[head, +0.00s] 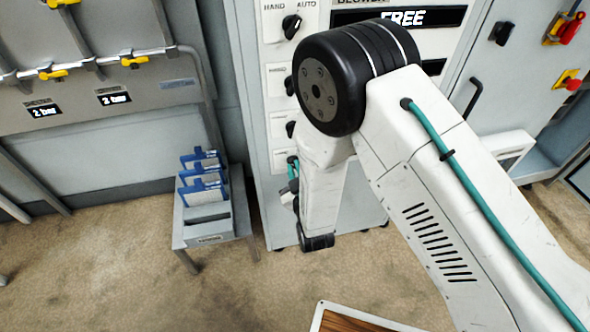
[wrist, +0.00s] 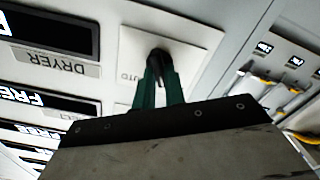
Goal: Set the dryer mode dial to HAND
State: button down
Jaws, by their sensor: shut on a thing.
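In the wrist view, which shows the panel upside down, the dryer mode dial (wrist: 158,56) is a small black knob on a white plate (wrist: 196,38). My gripper (wrist: 159,76) has its two green fingers closed around the knob. An AUTO label shows partly beside the left finger; the HAND label is hidden. The DRYER label (wrist: 57,62) and its black display (wrist: 48,32) lie to the left. I cannot tell which way the dial points. In the head view, my gripper (head: 293,167) is at the lower dial column, and my arm hides the dial.
A similar dial (head: 291,26), marked HAND and AUTO, is higher on the cabinet beside the FREE display (head: 400,18). More dials (head: 291,129) lie below it. A grey stand (head: 212,230) with blue-framed cards is left of the cabinet. Open floor lies in front.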

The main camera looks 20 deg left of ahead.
jog(key=shift+n, duration=0.3)
jog(key=c, duration=1.5)
grip_release()
jog(key=shift+a, duration=0.1)
jog(key=shift+o, duration=0.2)
jog(key=v, duration=0.8)
